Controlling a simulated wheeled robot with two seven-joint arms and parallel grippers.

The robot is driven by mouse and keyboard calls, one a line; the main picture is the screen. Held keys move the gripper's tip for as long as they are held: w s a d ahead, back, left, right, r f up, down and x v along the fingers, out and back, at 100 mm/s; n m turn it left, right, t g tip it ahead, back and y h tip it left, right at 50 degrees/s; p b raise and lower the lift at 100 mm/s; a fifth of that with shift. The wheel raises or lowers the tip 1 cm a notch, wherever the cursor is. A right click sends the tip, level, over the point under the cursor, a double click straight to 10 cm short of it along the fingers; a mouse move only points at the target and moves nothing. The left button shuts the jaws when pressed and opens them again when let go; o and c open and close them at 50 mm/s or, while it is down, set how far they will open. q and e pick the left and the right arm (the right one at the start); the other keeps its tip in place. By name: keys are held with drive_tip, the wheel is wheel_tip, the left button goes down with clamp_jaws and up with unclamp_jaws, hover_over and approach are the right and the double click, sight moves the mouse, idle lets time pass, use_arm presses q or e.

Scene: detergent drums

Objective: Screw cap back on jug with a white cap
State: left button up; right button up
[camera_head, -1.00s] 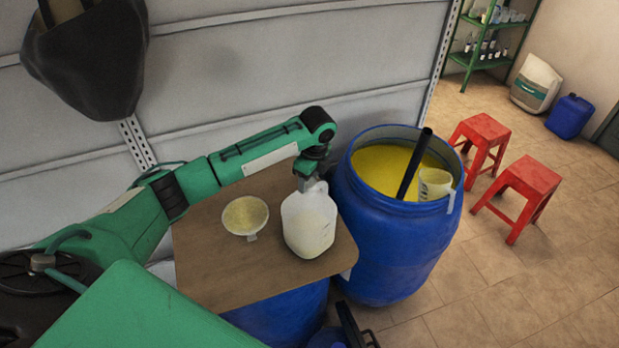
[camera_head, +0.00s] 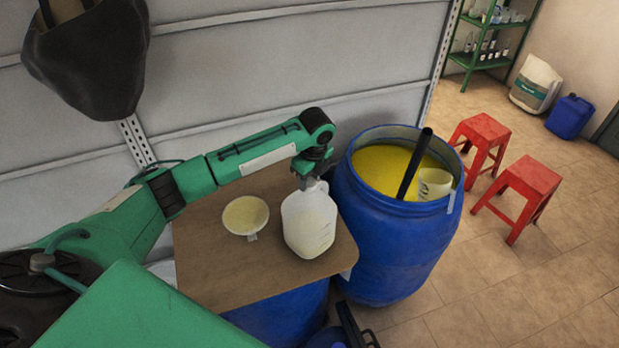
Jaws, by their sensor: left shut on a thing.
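The jug (camera_head: 309,226) is a translucent white bottle with a handle, upright on the brown board and partly filled with pale contents. My left gripper (camera_head: 307,185) points down at the jug's mouth and is shut. Its fingers are small in view and cover the mouth. The white cap cannot be made out separately; it is hidden at the fingertips. I cannot tell how the cap sits on the neck. My right gripper is not in view.
A pale bowl (camera_head: 246,216) sits on the brown board (camera_head: 215,275), left of the jug. A blue drum (camera_head: 390,240) of yellow liquid stands close right, holding a black stick (camera_head: 413,165) and a pale pitcher (camera_head: 434,184). Red stools (camera_head: 520,190) stand farther right.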

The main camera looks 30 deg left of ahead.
use_arm(q)
drive_tip(key=m, duration=0.3)
drive_tip(key=shift+s+f+m, duration=0.1)
drive_tip(key=shift+f+m, duration=0.05)
drive_tip(key=shift+m, duration=0.25)
drive_tip(key=m, duration=0.4)
drive_tip(key=shift+s+t+h, duration=0.1)
drive_tip(key=shift+t+h, duration=0.2)
drive_tip(key=shift+m, duration=0.8)
drive_tip(key=m, duration=0.2)
drive_tip(key=shift+f+m, duration=0.1)
drive_tip(key=shift+m, duration=0.2)
drive_tip(key=m, duration=0.3)
drive_tip(key=shift+h, duration=0.4)
